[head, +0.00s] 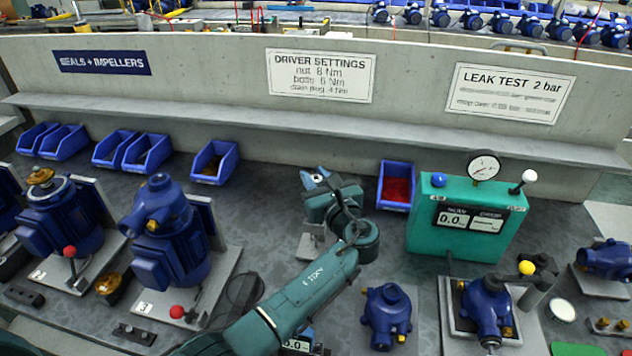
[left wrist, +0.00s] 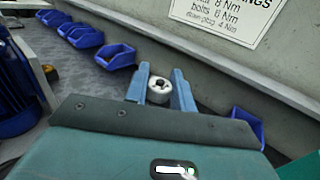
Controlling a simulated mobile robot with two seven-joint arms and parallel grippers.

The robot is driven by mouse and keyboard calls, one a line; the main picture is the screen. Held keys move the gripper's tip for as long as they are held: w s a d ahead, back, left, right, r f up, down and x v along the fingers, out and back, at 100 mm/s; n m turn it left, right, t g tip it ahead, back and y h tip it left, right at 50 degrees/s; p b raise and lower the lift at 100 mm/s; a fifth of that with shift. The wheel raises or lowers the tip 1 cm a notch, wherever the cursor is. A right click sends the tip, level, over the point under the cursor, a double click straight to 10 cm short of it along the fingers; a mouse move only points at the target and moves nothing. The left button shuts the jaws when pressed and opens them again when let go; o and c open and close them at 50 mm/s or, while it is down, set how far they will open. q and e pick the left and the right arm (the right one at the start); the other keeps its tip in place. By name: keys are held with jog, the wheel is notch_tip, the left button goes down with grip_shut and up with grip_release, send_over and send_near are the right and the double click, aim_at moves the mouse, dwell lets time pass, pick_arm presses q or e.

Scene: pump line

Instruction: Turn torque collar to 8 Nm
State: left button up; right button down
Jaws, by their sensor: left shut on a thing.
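The torque collar (left wrist: 159,91) is a pale ring with a dark centre, between my left gripper's blue fingers in the left wrist view. My left gripper (head: 315,179) is shut on it, above a small grey stand (head: 311,245) on the bench. In the head view the arm and gripper hide most of the collar and whatever is below it. I cannot read any torque mark on it. The sign on the wall (head: 320,76) reads "DRIVER SETTINGS" with nut 8 Nm. My right gripper is not in view.
Blue bins (head: 214,162) line the back of the bench; one holding red parts (head: 396,186) is just right of my gripper. A green leak-test box (head: 466,222) stands further right. Blue pumps (head: 170,240) stand at left, and a blue housing (head: 387,315) is at front.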

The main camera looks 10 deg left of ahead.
pick_arm(q)
jog(key=shift+n+g+y+b, duration=0.45)
jog(key=shift+n+g+y, duration=0.45)
jog(key=shift+y, duration=0.2)
jog(key=o, duration=1)
